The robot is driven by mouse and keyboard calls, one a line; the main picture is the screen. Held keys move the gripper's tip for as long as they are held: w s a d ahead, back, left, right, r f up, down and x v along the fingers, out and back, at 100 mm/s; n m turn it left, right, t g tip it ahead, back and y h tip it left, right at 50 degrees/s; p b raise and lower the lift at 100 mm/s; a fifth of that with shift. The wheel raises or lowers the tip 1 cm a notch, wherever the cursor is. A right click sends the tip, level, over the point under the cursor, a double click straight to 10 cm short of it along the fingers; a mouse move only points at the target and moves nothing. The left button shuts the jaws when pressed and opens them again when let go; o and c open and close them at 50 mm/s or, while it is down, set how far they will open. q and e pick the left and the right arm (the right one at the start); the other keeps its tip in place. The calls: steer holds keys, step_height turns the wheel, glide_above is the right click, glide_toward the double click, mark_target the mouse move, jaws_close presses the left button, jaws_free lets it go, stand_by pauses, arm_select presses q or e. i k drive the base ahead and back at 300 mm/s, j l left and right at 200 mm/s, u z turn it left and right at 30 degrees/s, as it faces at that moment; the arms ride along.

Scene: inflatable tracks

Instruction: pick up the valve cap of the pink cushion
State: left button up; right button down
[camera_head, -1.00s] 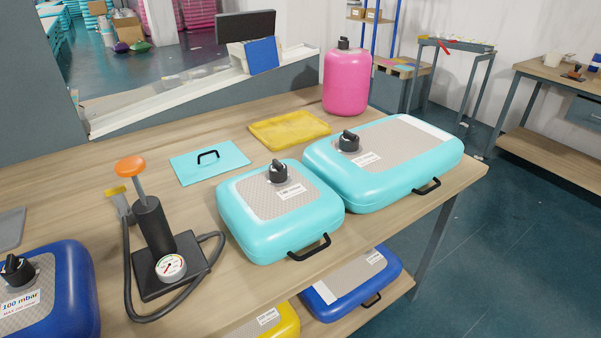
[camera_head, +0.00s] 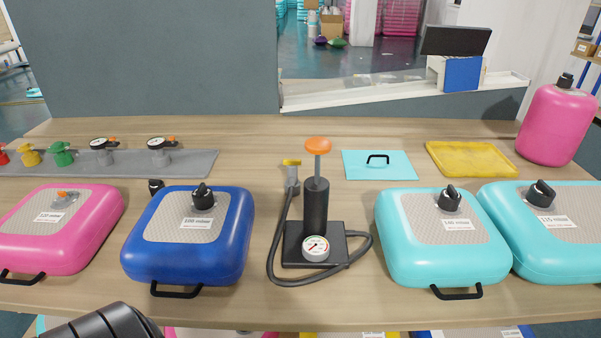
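The pink cushion (camera_head: 85,245) lies on the bench at the far left, its left edge cut off. Its valve (camera_head: 64,197) shows an orange part and no black cap on it. A small black cap (camera_head: 156,186) is on the bench just behind the gap between the pink cushion and the blue cushion (camera_head: 190,262). It is apart from both valves. A dark, ribbed part of my own body shows at the bottom left, in front of the cushions. No fingertips of either gripper are visible.
Right of the blue cushion stands a hand pump (camera_head: 316,205) with hose and gauge. Two turquoise cushions (camera_head: 440,262) lie further right. A grey mat (camera_head: 200,163) with several valve fittings lies behind. A yellow tray (camera_head: 472,175) and pink canister (camera_head: 552,130) are at the back right.

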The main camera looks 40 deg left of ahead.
mark_target(154, 185)
steer(key=j+u, duration=0.1)
steer(key=u, duration=2.75)
